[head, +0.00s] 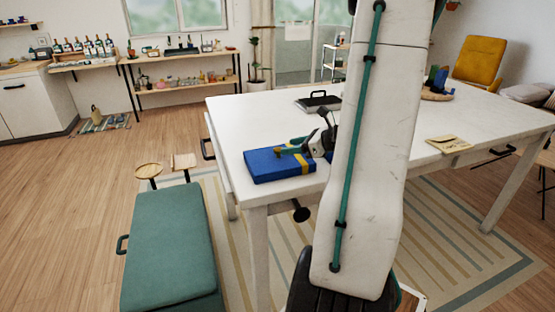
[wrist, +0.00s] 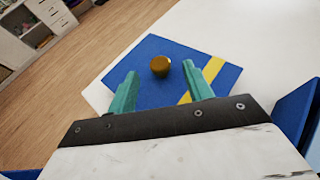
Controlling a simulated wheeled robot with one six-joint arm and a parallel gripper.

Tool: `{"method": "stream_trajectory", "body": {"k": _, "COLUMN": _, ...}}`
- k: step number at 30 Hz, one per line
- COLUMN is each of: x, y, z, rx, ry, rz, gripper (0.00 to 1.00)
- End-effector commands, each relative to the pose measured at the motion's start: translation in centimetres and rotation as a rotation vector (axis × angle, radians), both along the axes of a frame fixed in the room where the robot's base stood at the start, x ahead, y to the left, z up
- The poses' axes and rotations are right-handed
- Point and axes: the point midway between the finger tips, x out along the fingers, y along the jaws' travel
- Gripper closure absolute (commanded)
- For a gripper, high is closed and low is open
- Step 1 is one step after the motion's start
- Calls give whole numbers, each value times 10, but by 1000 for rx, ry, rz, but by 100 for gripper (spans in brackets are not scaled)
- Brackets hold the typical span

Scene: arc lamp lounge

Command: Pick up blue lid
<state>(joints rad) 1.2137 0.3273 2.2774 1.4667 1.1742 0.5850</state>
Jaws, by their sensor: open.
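The blue lid (head: 262,164) is a flat blue piece with a yellow stripe near one end, at the near left corner of the white table. In the wrist view the blue lid (wrist: 148,54) has a round gold-brown knob (wrist: 160,63) on top. My gripper (head: 290,150) is over the lid. In the wrist view its two teal fingers (wrist: 159,72) are apart, one on each side of the knob, with nothing held. I cannot tell whether the fingertips touch the lid. Its near part is hidden by my gripper.
The white table (head: 255,112) has a black-handled tray (head: 318,102) farther back and a tan envelope-like item (head: 449,144) at right. Another blue object (wrist: 297,112) stands at the right of the wrist view. A green bench (head: 170,245) stands at the table's left.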

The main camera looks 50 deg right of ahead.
Motion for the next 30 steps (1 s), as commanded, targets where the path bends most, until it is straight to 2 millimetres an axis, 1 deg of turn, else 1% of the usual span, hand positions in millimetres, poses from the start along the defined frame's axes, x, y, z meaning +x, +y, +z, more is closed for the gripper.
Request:
{"method": "stream_trajectory", "body": {"k": 8, "x": 33, "y": 10, "z": -21, "rx": 1, "ry": 2, "rz": 7, "gripper": 49}}
{"method": "stream_trajectory", "body": {"k": 12, "x": 47, "y": 13, "z": -26, "rx": -2, "ry": 2, "rz": 6, "gripper": 49}}
{"method": "stream_trajectory", "body": {"k": 15, "x": 51, "y": 14, "z": -28, "rx": -2, "ry": 0, "rz": 5, "gripper": 49}}
{"method": "stream_trajectory", "body": {"k": 20, "x": 51, "y": 13, "z": -27, "rx": -3, "ry": 1, "rz": 4, "gripper": 49}}
{"method": "stream_trajectory", "body": {"k": 21, "x": 51, "y": 13, "z": -27, "rx": -3, "ry": 1, "rz": 4, "gripper": 52}}
{"method": "stream_trajectory", "body": {"k": 23, "x": 51, "y": 13, "z": -27, "rx": -3, "ry": 1, "rz": 4, "gripper": 69}}
{"method": "stream_trajectory", "body": {"k": 24, "x": 51, "y": 13, "z": -27, "rx": -3, "ry": 1, "rz": 4, "gripper": 80}}
{"method": "stream_trajectory", "body": {"k": 26, "x": 51, "y": 13, "z": -27, "rx": -3, "ry": 1, "rz": 4, "gripper": 95}}
{"method": "stream_trajectory", "body": {"k": 30, "x": 50, "y": 13, "z": -27, "rx": -3, "ry": 1, "rz": 4, "gripper": 95}}
